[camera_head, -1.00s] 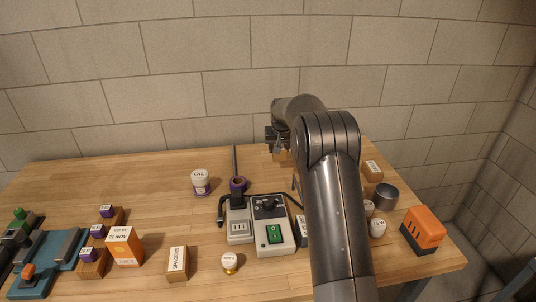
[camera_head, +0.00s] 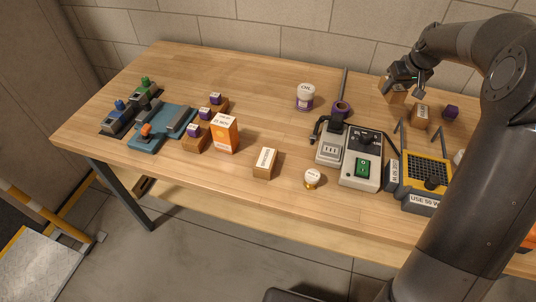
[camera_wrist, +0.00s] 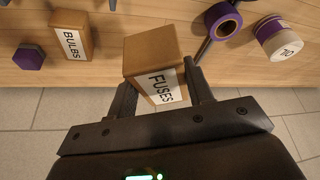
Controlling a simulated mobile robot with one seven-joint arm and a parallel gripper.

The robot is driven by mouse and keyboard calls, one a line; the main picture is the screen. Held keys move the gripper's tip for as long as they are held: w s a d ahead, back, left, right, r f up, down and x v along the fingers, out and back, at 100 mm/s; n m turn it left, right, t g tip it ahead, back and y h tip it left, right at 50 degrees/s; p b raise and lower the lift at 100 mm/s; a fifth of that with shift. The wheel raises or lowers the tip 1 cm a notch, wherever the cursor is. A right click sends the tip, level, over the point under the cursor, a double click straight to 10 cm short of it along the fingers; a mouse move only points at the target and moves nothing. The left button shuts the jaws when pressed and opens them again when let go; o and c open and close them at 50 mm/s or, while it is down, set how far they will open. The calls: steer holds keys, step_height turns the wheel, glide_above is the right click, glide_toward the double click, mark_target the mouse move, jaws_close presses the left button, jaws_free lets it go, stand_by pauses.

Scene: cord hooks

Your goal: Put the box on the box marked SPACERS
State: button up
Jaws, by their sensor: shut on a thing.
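My gripper (camera_head: 408,82) is at the back right of the table in the head view. It is shut on a brown box marked FUSES (camera_wrist: 155,62), which sits between the two fingers in the wrist view. The held box (camera_head: 393,92) is partly hidden by my gripper in the head view. I cannot tell whether it touches the table. The box marked SPACERS (camera_head: 265,163) stands upright near the table's front edge, left of my gripper and well apart from it. Its top looks bare.
A BULBS box (camera_wrist: 71,42) stands beside the held box. An orange box (camera_head: 224,133) and a small white-topped pot (camera_head: 312,178) flank SPACERS.

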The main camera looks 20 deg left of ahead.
steer(key=s+a+r+n+g+y, duration=0.1)
steer(key=s+a+r+n+g, duration=0.15)
steer(key=s+a+n, duration=0.9)
steer(key=s+a+r+n+g+y, duration=0.1)
steer(key=s+a+n+g, duration=0.2)
steer(key=s+a+n, duration=0.8)
steer(key=m, duration=0.5)
glide_toward(264, 157)
steer(key=shift+s+a+f+g, duration=0.2)
steer(key=shift+s+a+g, duration=0.1)
steer(key=shift+a, duration=0.25)
steer(key=shift+a+f, duration=0.25)
steer(key=shift+f, duration=1.9)
steer(key=shift+f, duration=0.2)
steer(key=o, duration=1)
steer(key=shift+o, duration=0.2)
